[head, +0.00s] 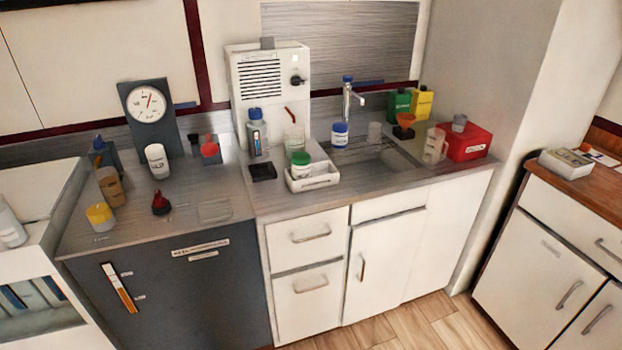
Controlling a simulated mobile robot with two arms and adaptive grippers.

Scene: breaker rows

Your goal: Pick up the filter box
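A low white box (567,163) with dark markings on its top lies on the brown wooden counter at the far right; it may be the filter box, but its lettering is too small to read. A red box (468,144) with a small pale label sits at the right end of the grey counter, beside a clear jug. Neither of my grippers is in view.
The grey counter (215,262) holds a dial gauge (147,103), several bottles and cups, and a white caddy (313,176). A tall white machine (268,88) stands behind. A sink (370,165) with a tap is right of it. Wooden floor (420,325) shows between the cabinets.

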